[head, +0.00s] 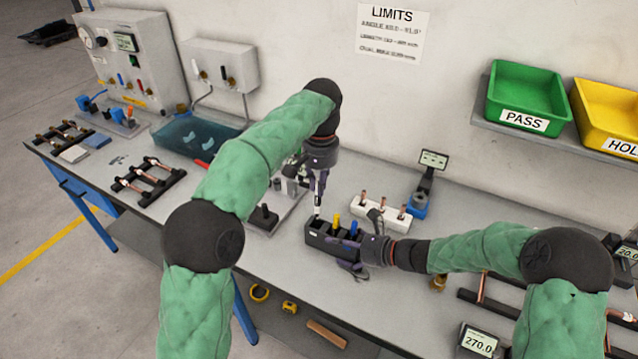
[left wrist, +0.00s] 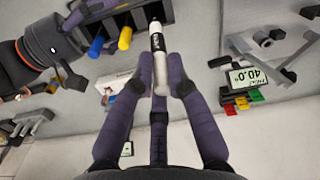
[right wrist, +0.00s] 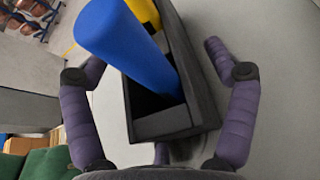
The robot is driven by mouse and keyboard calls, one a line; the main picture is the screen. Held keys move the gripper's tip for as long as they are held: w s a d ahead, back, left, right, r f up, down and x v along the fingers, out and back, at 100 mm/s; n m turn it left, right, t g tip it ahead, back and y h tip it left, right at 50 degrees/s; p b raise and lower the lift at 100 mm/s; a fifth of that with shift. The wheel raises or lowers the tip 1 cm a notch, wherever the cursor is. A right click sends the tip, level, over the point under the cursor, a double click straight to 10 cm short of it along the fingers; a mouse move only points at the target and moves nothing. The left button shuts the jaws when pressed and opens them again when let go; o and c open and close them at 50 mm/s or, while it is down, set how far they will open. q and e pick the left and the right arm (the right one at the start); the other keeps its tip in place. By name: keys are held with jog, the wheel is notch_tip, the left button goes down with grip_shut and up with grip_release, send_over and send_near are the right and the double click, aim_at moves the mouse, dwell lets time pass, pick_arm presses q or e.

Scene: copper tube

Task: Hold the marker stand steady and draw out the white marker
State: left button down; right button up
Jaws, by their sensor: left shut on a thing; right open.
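The black marker stand (head: 338,245) sits on the bench and also shows in the left wrist view (left wrist: 124,14). A yellow marker (head: 336,218) and a blue marker (head: 353,229) stand in it. The white marker (left wrist: 157,52) is upright at the stand's left end, its lower end at a slot; I cannot tell how deep it sits. My left gripper (head: 319,182) is shut on its upper part. My right gripper (right wrist: 148,62) is open around the stand's blue-marker end, the stand (right wrist: 178,120) between its fingers, with a visible gap at the left finger.
A white block with copper pieces (head: 380,212) stands just behind the stand, near a small display on a blue base (head: 418,204). A grey fixture (head: 268,217) is to the left.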

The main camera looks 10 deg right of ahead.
jog(key=shift+d, duration=0.1)
jog(key=v, duration=1.2)
